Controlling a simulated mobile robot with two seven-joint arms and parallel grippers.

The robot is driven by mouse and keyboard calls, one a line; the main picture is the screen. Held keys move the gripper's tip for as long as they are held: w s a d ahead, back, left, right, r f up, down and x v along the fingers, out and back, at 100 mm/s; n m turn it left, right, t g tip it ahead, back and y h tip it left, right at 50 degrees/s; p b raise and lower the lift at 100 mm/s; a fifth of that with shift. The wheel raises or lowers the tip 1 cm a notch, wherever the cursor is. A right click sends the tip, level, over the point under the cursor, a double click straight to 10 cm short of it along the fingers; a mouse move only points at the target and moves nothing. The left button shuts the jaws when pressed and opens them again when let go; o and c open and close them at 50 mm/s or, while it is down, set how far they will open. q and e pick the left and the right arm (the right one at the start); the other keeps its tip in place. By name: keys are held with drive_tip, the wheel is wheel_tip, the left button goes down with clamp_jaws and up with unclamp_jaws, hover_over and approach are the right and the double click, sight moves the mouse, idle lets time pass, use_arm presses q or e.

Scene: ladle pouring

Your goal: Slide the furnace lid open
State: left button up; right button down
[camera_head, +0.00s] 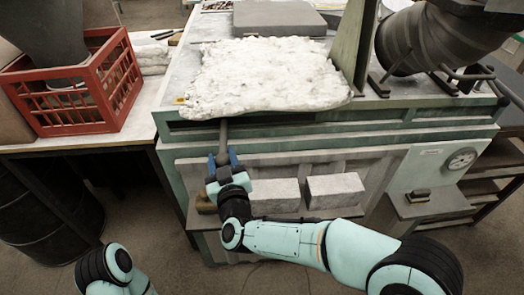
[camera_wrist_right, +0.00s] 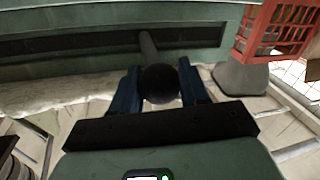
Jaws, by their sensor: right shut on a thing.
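The furnace lid (camera_head: 265,75) is a rough, white, fibrous slab lying on top of the green furnace body (camera_head: 390,130). A dark grey rod handle (camera_head: 223,135) sticks out toward me from below the lid's front edge. My right gripper (camera_head: 223,162) has its blue fingers shut on the end of this handle. In the right wrist view the handle's round dark knob (camera_wrist_right: 160,84) sits between the two fingers. Only part of my left arm shows at the bottom left of the head view; its gripper is out of the picture.
A red crate (camera_head: 112,85) stands on the table to the left. A grey slab (camera_head: 280,18) lies behind the lid. An upright plate (camera_head: 352,40) and a large dark pipe (camera_head: 435,40) stand to the right. Pale blocks (camera_head: 335,190) rest on a ledge below my right gripper.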

use_arm(q)
drive_tip(key=r+p, duration=0.1)
drive_tip(key=w+r+p, duration=0.1)
drive_tip(key=r, duration=0.1)
drive_tip(key=r+p, duration=0.1)
drive_tip(key=shift+w+d+r+p, duration=0.15)
drive_tip(key=shift+w+r+p, duration=0.05)
drive_tip(key=shift+w+p, duration=0.1)
use_arm(e)
drive_tip(key=a, duration=1.5)
drive_tip(key=shift+s+a+r, duration=0.15)
drive_tip(key=shift+s+r, duration=0.2)
drive_tip(key=shift+a+r, duration=0.1)
drive_tip(key=c, duration=0.9)
unclamp_jaws()
drive_tip(key=o, duration=0.3)
drive_tip(key=shift+a, duration=0.1)
drive_tip(key=shift+f, duration=0.2)
